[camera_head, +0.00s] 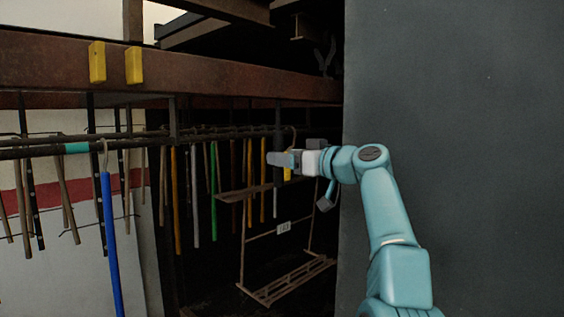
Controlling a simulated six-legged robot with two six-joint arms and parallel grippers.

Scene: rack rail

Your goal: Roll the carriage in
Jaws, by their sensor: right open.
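A brown hanging frame with a slatted bottom shelf (290,281) and a small white number plate (284,227) hangs in the dark opening; it looks like the carriage. Its top is partly hidden behind my right gripper. A dark rail (215,132) runs across the opening from the left, under a rusty beam. My right gripper (273,159) is open, at rail height in front of the upper part of the frame, near a hook and a small yellow piece. I cannot tell whether it touches them. My left gripper is not in view.
Several coloured rods hang from the rail, including a blue one (111,240) close on the left and a green one (213,190). A large dark grey panel (480,130) fills the right side. The rusty beam (190,75) bears two yellow blocks (97,62).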

